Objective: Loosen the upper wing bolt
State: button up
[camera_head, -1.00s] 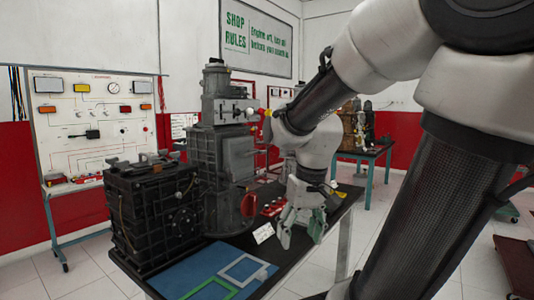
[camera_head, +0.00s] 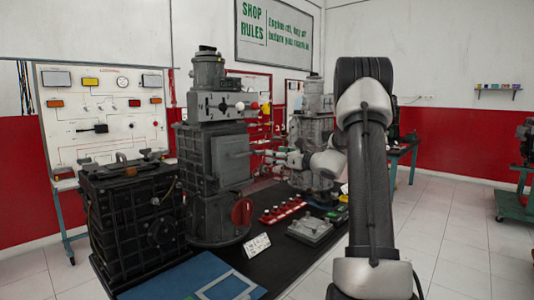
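The tall grey engine trainer (camera_head: 198,155) stands upright on the dark table, with a square cover plate (camera_head: 234,158) on its front side. A red rotary knob (camera_head: 242,211) sits low on it, and small ball-ended levers (camera_head: 254,105) stick out near its top. I cannot make out the upper wing bolt at this size. My gripper (camera_head: 270,157) is small in view, to the right of the cover plate and pointing left towards it. A gap seems to lie between it and the plate. I cannot tell whether its fingers are apart or whether they touch anything.
A black engine block (camera_head: 125,215) stands left of the trainer. A red rack (camera_head: 282,210), a white card (camera_head: 257,245), a grey tray (camera_head: 310,230) and a blue mat (camera_head: 175,277) lie on the table (camera_head: 290,262). Another grey machine (camera_head: 312,125) stands behind my gripper. Open floor lies right.

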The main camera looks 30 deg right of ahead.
aim_at(262, 152)
jog(key=x, duration=0.7)
jog(key=shift+w+a+f, duration=0.1)
jog(key=shift+w+a, duration=0.15)
jog(key=shift+w, duration=0.05)
jog(key=shift+c, duration=0.2)
jog(key=c, duration=1)
